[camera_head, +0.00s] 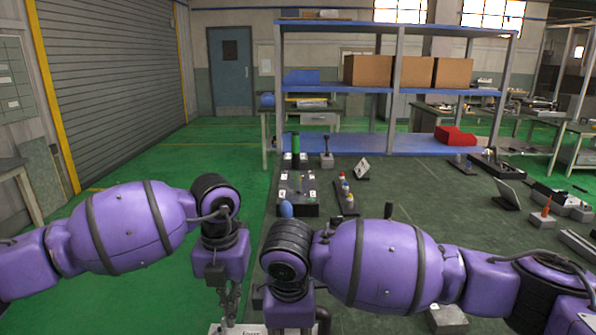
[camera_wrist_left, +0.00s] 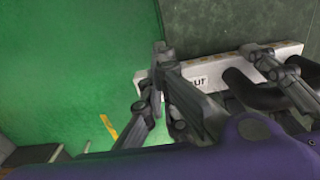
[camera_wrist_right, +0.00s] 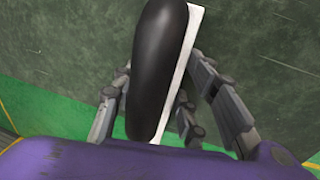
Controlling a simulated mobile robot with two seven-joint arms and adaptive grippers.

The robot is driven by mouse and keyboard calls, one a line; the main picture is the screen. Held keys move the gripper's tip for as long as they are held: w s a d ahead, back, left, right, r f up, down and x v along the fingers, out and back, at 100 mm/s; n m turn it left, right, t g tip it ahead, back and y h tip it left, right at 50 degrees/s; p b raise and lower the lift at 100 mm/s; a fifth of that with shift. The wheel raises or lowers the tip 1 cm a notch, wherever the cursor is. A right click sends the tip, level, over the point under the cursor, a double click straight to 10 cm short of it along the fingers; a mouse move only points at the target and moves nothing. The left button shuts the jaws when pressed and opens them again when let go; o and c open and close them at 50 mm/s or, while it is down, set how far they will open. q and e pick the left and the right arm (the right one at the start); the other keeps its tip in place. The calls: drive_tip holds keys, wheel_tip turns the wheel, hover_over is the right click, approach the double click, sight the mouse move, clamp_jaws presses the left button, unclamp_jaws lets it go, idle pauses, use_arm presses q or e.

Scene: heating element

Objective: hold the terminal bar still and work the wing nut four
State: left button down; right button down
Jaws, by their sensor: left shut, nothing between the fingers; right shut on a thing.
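The terminal bar (camera_wrist_left: 215,70) is a long white bar, with lettering ending in "our" by its left end in the left wrist view. A bit of it shows at the bottom of the head view (camera_head: 252,328), and its white edge shows in the right wrist view (camera_wrist_right: 190,40). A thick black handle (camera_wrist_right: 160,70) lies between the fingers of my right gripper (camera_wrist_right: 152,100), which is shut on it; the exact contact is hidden. My left gripper (camera_wrist_left: 158,75) is shut and empty at the lettered end; it also shows in the head view (camera_head: 230,308). I cannot make out wing nut four.
A dark mat (camera_head: 420,220) holds several small fixtures, including a black box (camera_head: 298,190) and a tilted panel (camera_head: 508,194). A blue shelf (camera_head: 410,143) with brown cartons (camera_head: 368,70) stands behind. Green floor (camera_head: 185,165) is free at left. My two grippers are close together.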

use_arm(q)
wheel_tip(320, 180, up, 6)
idle(0.6)
drive_tip(key=shift+w, duration=0.1)
drive_tip(key=a+f, duration=0.3)
drive_tip(key=f, duration=0.3)
drive_tip(key=shift+a, duration=0.2)
idle(0.4)
drive_tip(key=shift+s+d, duration=0.25)
drive_tip(key=shift+s, duration=0.4)
idle(0.9)
drive_tip(key=shift+w+d, duration=0.1)
drive_tip(key=shift+d, duration=0.45)
